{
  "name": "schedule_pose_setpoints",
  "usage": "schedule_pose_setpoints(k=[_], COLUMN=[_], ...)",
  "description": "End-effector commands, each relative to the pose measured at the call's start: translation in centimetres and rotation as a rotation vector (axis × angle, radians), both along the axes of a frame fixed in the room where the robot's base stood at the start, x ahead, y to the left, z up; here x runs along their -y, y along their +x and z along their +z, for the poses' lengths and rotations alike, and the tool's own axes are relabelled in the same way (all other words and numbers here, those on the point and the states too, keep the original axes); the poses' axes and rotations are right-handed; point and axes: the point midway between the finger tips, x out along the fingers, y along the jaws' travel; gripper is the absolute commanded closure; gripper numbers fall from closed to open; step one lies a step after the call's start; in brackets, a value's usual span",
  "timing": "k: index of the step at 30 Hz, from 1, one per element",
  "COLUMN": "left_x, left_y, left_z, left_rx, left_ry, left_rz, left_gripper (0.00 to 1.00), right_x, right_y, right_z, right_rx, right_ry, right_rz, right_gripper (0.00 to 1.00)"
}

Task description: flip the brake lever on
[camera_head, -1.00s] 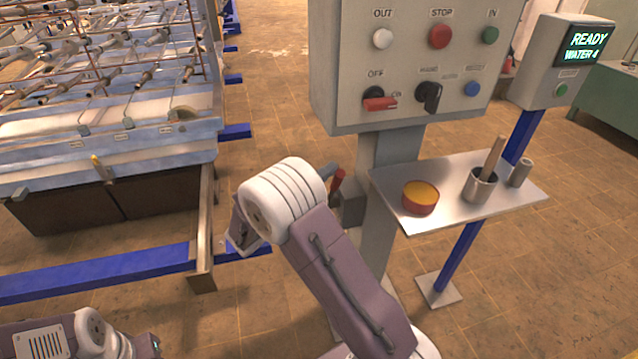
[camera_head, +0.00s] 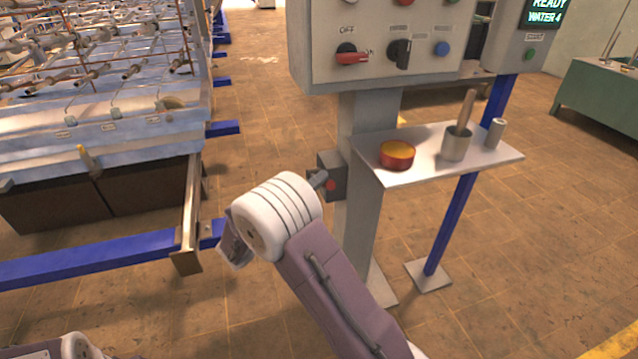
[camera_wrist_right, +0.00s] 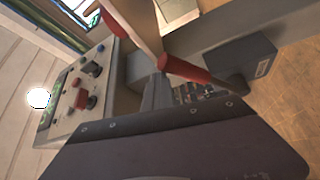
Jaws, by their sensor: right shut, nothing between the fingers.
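The brake lever has a red handle (camera_head: 331,185) on a small grey box (camera_head: 335,165) fixed to the post. In the head view only a small red end shows, beside grey fingertips. In the right wrist view the red handle (camera_wrist_right: 187,70) sticks out from the box (camera_wrist_right: 245,60). My right gripper (camera_head: 318,181) is shut and empty, close to the lever; its white wrist hides most of it. In the wrist view its fingers (camera_wrist_right: 157,95) lie near the handle; I cannot tell whether they touch. My left gripper is out of view.
A control panel (camera_head: 385,25) is on the post above the lever. A metal shelf (camera_head: 410,175) beside it holds a red-yellow bowl (camera_head: 397,155) and a cup (camera_head: 457,145). A blue-railed frame (camera_head: 100,265) stands left. Floor between is open.

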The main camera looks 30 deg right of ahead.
Motion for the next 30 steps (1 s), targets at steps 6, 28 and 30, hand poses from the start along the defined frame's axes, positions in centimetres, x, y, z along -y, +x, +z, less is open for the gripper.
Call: schedule_pose_setpoints(k=[6, 28, 30], left_x=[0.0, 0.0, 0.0], left_y=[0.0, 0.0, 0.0], left_z=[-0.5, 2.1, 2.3], left_rx=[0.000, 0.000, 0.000], left_ry=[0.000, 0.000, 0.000], left_rz=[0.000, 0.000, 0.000], left_gripper=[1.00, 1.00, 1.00], right_x=[0.1, -2.9, -4.5], right_y=[-0.4, 1.3, 1.2], right_z=[-1.8, 2.0, 1.3], right_rx=[-0.033, -0.009, -0.007], right_ry=[0.018, -0.005, -0.006], right_rz=[-0.011, 0.008, 0.008], right_gripper=[1.00, 1.00, 1.00])
